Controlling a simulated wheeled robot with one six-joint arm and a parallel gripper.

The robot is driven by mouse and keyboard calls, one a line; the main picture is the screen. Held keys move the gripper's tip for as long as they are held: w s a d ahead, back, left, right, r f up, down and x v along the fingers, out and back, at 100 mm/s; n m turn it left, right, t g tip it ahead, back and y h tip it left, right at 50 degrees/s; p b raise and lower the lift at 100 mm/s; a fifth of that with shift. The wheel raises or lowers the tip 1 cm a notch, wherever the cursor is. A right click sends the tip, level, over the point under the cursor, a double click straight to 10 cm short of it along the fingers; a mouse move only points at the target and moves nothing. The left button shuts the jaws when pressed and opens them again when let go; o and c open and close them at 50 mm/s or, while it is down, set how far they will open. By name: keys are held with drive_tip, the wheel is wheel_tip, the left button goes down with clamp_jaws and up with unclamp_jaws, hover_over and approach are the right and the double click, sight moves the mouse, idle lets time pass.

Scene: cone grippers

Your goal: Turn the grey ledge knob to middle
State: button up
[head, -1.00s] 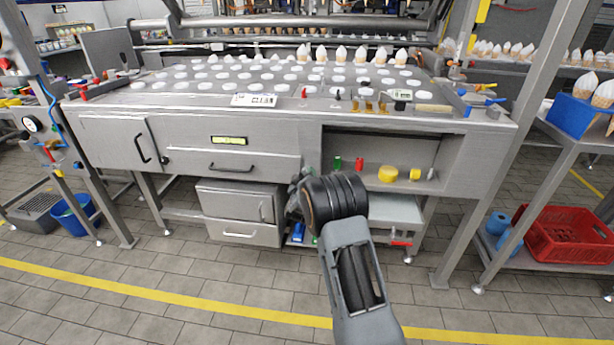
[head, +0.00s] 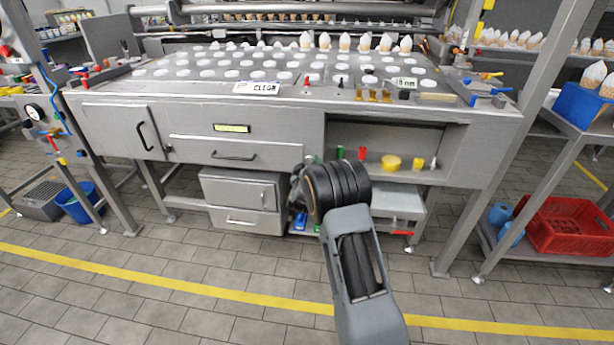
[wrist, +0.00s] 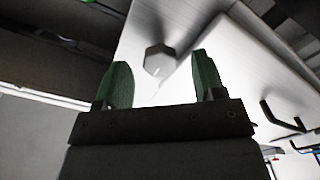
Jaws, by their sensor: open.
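In the wrist view a grey faceted knob (wrist: 158,58), which looks like the ledge knob, stands on a pale metal surface. A small light mark shows just below it. My gripper (wrist: 161,75) is open, with one green-padded finger on each side of the knob in the picture. The knob appears slightly beyond the fingertips, and I see no contact. In the head view my gripper (head: 297,186) is mostly hidden behind my arm's black joint, at the machine's front. I cannot make out the grey knob there.
Black handles (wrist: 282,118) show at right in the wrist view. A red crate (head: 570,228) stands farther right. The floor in front is clear.

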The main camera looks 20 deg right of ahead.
drive_tip(key=p+v, duration=0.1)
drive_tip(key=v, duration=1.2)
drive_tip(key=shift+p, duration=0.4)
drive_tip(key=s+a+f+m+g+y+p, duration=0.1)
drive_tip(key=s+a+f+g+y+p, duration=0.1)
drive_tip(key=s+a+f+g+y, duration=0.35)
drive_tip(key=s+a+r+g+y+p, duration=0.3)
drive_tip(key=s+r+g+y+p, duration=0.1)
drive_tip(key=s+r, duration=0.1)
drive_tip(key=s+r+g+p, duration=0.1)
drive_tip(key=s+r+p, duration=0.4)
drive_tip(key=r, duration=0.6)
drive_tip(key=s+d+r+p, duration=0.1)
drive_tip(key=s+r+p, duration=0.5)
drive_tip(key=r, duration=0.5)
drive_tip(key=s+r+g+p, duration=0.1)
drive_tip(key=s+r+p, duration=0.5)
drive_tip(key=r, duration=0.5)
drive_tip(key=shift+d+r+m+g+h+p, duration=0.2)
drive_tip(key=shift+m+g+h+p, duration=0.2)
drive_tip(key=shift+p, duration=0.2)
